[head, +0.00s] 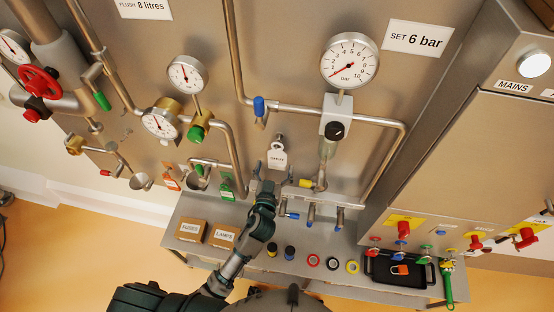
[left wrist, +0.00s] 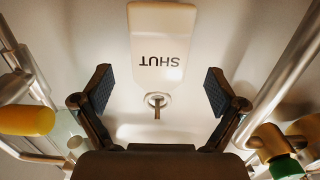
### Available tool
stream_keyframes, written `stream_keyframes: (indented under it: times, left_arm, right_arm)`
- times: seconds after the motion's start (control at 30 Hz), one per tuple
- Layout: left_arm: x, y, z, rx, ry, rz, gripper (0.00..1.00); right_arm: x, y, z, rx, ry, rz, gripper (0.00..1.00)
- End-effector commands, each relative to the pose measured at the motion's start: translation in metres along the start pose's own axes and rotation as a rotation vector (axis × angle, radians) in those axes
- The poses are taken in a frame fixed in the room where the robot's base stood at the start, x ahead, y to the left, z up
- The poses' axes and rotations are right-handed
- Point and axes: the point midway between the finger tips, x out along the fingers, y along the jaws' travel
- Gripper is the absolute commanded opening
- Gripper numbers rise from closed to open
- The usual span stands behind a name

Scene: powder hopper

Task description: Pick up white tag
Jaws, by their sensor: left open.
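The white tag (head: 277,158) hangs on the panel in the middle of the head view, just beyond my left gripper (head: 268,180). In the left wrist view the tag (left wrist: 155,45) shows upside down with the word SHUT. A metal ring (left wrist: 157,99) on a small peg shows at its hanging end. My left gripper (left wrist: 158,88) is open and empty. Its two fingers stand apart on either side of the tag's line, and neither touches it. My right gripper is not in view.
A yellow-handled valve (head: 304,183) and pipework stand close right of the gripper. An orange tag (head: 170,182) and a green tag (head: 227,190) hang to the left. Below is a shelf with boxes (head: 191,230), coloured rings (head: 313,261) and a black tray (head: 378,278).

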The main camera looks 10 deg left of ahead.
Motion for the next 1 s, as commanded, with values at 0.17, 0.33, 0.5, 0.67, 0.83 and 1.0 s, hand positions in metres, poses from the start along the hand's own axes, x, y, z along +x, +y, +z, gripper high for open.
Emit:
stream_keyframes:
  times: [0.17,0.33,0.5,0.67,0.83,1.0]
  left_arm:
    - [0.029,0.0,0.0,0.004,0.001,-0.001,0.96]
    - [0.04,0.0,0.002,0.001,0.0,-0.001,0.96]
    - [0.039,0.0,0.002,0.001,0.0,0.0,0.96]
    - [0.039,0.0,0.003,0.001,-0.001,0.0,0.56]
    - [0.039,0.0,0.003,0.001,-0.001,0.0,0.33]
    - [0.039,0.0,0.003,0.001,-0.001,0.0,0.33]
  right_arm:
    - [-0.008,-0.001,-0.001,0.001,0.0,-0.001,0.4]
    - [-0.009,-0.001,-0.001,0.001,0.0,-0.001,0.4]
    - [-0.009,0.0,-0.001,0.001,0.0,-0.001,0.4]
    - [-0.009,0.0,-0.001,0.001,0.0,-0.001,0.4]
    - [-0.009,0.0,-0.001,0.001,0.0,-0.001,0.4]
    - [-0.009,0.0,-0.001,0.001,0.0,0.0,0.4]
